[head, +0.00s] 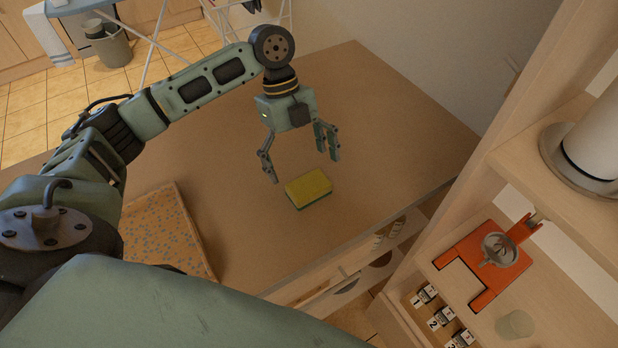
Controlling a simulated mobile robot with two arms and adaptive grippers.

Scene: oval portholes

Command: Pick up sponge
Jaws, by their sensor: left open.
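A yellow sponge (308,187) with a green underside lies flat on the brown tabletop (400,120). My left gripper (303,168) is open, its fingers pointing down, just behind and above the sponge in the head view. The two fingers are spread wide with nothing between them; I cannot tell the exact height over the sponge. The right gripper is not in view.
A wooden shelf at right holds an orange stand (485,262) and small numbered blocks (440,318). A wall borders the table's back. The tabletop around the sponge is clear.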

